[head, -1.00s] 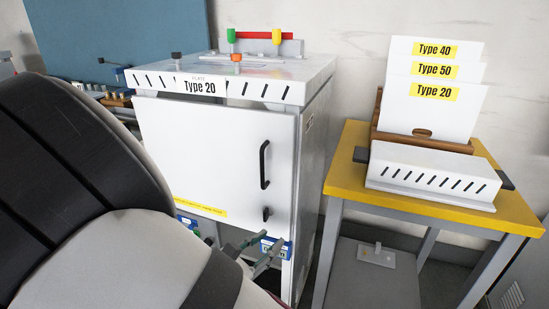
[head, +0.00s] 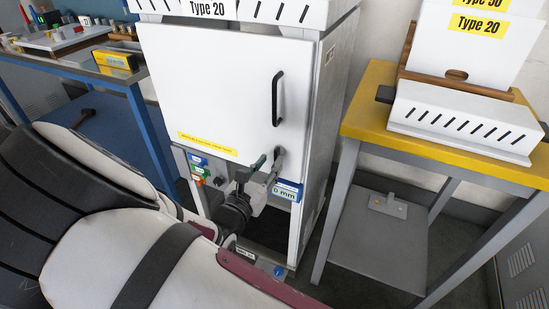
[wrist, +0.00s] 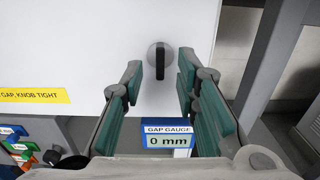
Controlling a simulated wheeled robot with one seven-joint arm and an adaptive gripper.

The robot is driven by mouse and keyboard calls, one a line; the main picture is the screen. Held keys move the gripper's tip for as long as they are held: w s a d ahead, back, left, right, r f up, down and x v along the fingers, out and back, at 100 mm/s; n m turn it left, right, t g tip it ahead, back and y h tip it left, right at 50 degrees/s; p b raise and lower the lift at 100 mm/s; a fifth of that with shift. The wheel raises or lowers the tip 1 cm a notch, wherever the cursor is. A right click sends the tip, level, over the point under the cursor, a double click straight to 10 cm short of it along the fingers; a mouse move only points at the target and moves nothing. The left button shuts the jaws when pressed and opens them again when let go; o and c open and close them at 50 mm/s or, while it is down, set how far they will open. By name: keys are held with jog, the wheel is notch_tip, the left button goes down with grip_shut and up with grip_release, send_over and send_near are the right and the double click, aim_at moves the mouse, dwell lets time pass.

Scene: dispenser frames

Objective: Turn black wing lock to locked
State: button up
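The black wing lock (wrist: 160,60) is on the lower right of the white cabinet door (head: 215,90). In the wrist view its wing stands upright on a round grey base. My gripper (wrist: 159,78) is open, with one green-padded finger on each side of the lock in the picture. The fingers look apart from the wing, and I see nothing held between them. In the head view my gripper (head: 266,164) is at the door's lower right corner and mostly hides the lock.
A black bar handle (head: 278,98) sits above the lock. A blue-and-white gap gauge reading 0 mm (wrist: 167,141) is below the door. A yellow-topped table (head: 365,120) stands to the right, and a blue-framed bench (head: 140,115) to the left.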

aim_at(275, 156)
jog(key=shift+x, duration=1.9)
jog(key=shift+c, duration=0.5)
grip_shut()
